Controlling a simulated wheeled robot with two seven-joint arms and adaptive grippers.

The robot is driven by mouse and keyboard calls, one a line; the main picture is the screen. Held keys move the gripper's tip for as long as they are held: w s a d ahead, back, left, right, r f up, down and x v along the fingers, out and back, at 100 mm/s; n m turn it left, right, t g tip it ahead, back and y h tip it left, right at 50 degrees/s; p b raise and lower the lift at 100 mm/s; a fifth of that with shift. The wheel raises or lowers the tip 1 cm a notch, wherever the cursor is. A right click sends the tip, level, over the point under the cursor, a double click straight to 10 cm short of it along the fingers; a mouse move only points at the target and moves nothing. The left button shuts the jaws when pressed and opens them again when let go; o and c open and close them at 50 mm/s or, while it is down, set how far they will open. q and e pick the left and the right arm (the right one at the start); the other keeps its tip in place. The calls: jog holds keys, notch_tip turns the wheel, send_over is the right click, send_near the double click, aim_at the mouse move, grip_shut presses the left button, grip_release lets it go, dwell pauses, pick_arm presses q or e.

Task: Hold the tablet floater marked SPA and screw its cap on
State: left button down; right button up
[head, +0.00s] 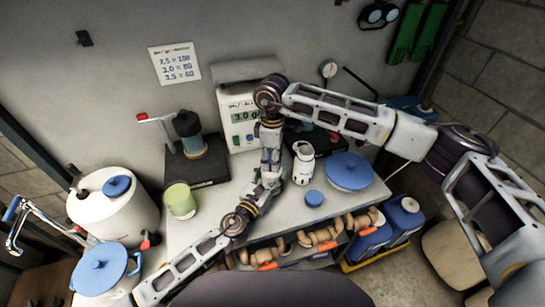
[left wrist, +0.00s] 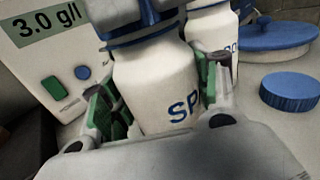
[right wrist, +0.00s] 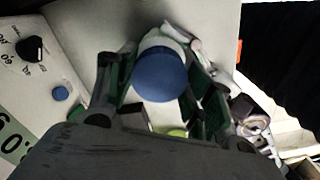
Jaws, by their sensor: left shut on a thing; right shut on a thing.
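The white floater marked SPA (left wrist: 150,85) stands upright in the left wrist view. My left gripper (left wrist: 158,100) is shut around its body with green-padded fingers. A blue cap (right wrist: 160,78) sits at the top of the floater, between the fingers of my right gripper (right wrist: 157,70), which is shut on it from above. Whether the cap is threaded on cannot be told. In the head view my left gripper (head: 264,186) and right gripper (head: 271,158) meet one above the other and mostly hide the floater.
A second white bottle (head: 303,165) stands just right of the grippers, with a loose blue cap (head: 314,198) in front. A blue-lidded dish (head: 349,172) is farther right. A meter reading 3.0 (head: 243,117) stands behind, and a green cup (head: 180,200) stands left.

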jog(key=shift+r, duration=0.1)
jog(key=o, duration=0.8)
jog(key=shift+c, duration=0.2)
jog(key=shift+r, duration=2.2)
jog(key=shift+r, duration=0.1)
jog(key=shift+c, duration=0.4)
